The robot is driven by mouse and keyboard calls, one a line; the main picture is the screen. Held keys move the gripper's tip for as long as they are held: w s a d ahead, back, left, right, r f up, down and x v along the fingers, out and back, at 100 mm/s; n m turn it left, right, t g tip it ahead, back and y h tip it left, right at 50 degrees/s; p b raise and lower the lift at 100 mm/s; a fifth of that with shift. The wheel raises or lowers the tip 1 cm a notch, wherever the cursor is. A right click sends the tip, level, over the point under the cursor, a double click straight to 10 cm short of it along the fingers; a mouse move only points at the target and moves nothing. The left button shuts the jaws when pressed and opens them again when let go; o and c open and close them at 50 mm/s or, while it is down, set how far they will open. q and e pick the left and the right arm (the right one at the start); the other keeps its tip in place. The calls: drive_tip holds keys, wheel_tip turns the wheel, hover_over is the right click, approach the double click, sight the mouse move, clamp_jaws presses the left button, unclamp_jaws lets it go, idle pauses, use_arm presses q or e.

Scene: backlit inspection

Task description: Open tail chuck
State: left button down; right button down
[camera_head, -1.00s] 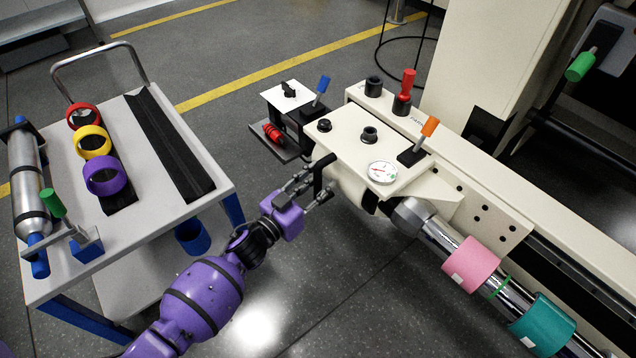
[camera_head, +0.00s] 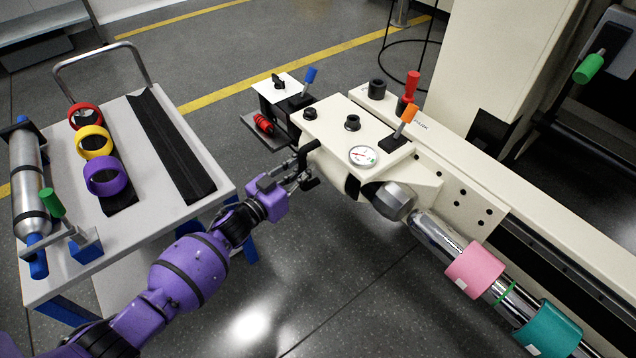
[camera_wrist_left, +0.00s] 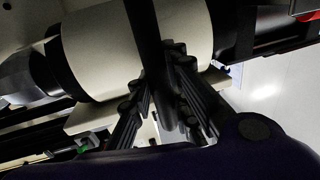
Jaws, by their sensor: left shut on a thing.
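The cream tailstock (camera_head: 325,125) stands on the cream bed and carries a round dial gauge (camera_head: 362,156) and an orange-tipped lever (camera_head: 408,115). Its grey tail chuck (camera_head: 393,201) faces the near end of the shiny bar (camera_head: 432,232), with a small gap between them. My left gripper (camera_head: 303,172) is at the tailstock's left end, shut on a black handle (camera_head: 309,149). In the left wrist view, the fingers (camera_wrist_left: 160,100) close around the dark handle bar (camera_wrist_left: 146,40) in front of a cream cylinder (camera_wrist_left: 95,50). My right gripper is out of view.
The bar bears a pink ring (camera_head: 474,269) and a teal ring (camera_head: 548,328). A trolley (camera_head: 150,215) at left holds red, yellow and purple rings, a black rail and a grey cylinder. A low stand with a blue lever (camera_head: 309,77) is behind the tailstock. Floor between is clear.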

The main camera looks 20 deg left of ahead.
use_arm(q)
drive_tip(key=shift+w+a+f, duration=0.15)
drive_tip(key=shift+w+a, duration=0.2)
drive_tip(key=shift+a, duration=0.3)
drive_tip(key=shift+w+a, duration=0.1)
drive_tip(key=shift+a, duration=0.1)
drive_tip(key=c, duration=1.6)
unclamp_jaws()
drive_tip(key=shift+c, duration=0.2)
drive_tip(key=v, duration=1.2)
